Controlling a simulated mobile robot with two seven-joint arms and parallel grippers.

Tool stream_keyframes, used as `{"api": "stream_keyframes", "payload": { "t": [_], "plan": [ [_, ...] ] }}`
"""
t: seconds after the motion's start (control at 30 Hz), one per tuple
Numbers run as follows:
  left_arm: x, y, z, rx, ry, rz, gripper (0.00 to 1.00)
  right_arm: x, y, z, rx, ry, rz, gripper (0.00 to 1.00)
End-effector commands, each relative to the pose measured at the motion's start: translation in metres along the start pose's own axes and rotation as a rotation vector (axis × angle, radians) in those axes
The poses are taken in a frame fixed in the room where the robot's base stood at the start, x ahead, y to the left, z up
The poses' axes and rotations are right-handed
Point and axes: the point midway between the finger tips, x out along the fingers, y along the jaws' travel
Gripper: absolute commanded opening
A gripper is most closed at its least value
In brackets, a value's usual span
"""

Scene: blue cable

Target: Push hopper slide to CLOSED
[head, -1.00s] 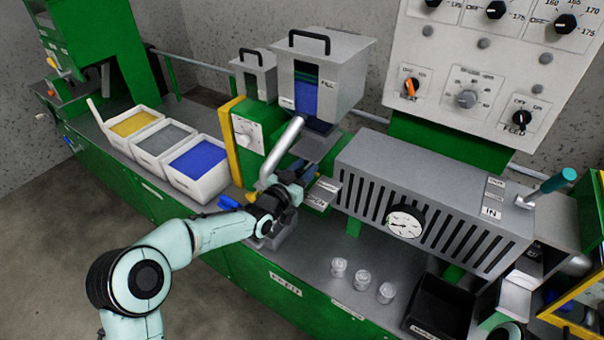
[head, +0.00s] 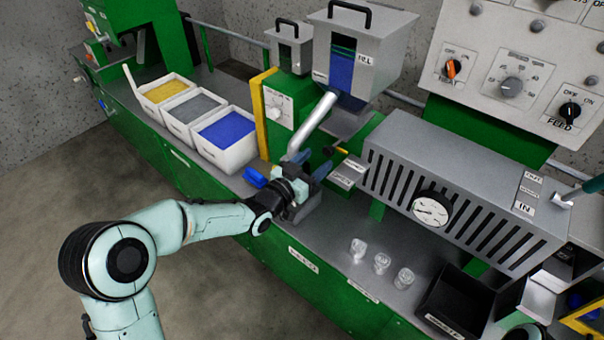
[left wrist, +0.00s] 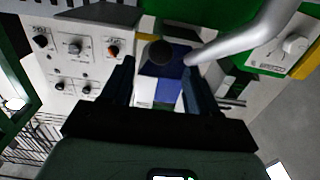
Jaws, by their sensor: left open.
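The grey hopper (head: 362,52) with a blue window stands at the back of the bench. Below it, in the head view, are a small yellow-tipped part (head: 341,150) and two label plates (head: 350,172); I cannot read which is CLOSED. My left gripper (head: 311,172) is open and empty, left of and apart from these plates, near the lower end of the silver tube (head: 313,125). In the left wrist view, a round dark knob (left wrist: 159,52) shows beyond and between the open fingers (left wrist: 161,82), with blue behind it. The slide's exact position is unclear.
White bins of yellow, grey and blue material (head: 228,141) stand at left. A slotted grey housing with a gauge (head: 430,209) is at right. Clear cups (head: 381,263) and a black tray (head: 455,305) sit in front of it.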

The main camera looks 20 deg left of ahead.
Motion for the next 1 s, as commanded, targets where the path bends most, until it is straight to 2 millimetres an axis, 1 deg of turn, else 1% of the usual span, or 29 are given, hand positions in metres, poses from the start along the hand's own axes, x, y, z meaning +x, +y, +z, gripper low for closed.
{"api": "stream_keyframes", "payload": {
  "t": [0.03,0.1,0.2,0.3,0.47,1.0],
  "plan": [
    [-0.012,-0.001,0.000,0.003,-0.001,-0.002,0.59,0.001,0.000,-0.001,0.000,0.002,0.000,0.43],
    [-0.025,-0.001,0.000,0.003,-0.001,-0.002,0.59,0.002,0.000,-0.001,-0.001,0.003,-0.001,0.43],
    [-0.038,-0.001,0.000,0.002,0.000,-0.001,0.59,0.002,0.000,-0.002,-0.001,0.005,-0.001,0.43],
    [-0.046,0.000,-0.001,0.001,0.002,-0.001,0.59,0.003,0.000,-0.002,-0.001,0.006,-0.001,0.43],
    [-0.051,0.000,0.000,0.000,0.001,0.001,0.59,0.003,0.000,-0.002,-0.001,0.007,-0.002,0.43],
    [-0.050,0.000,-0.001,0.000,0.001,0.000,0.59,0.003,0.000,-0.002,-0.001,0.007,-0.002,0.43]
  ]
}}
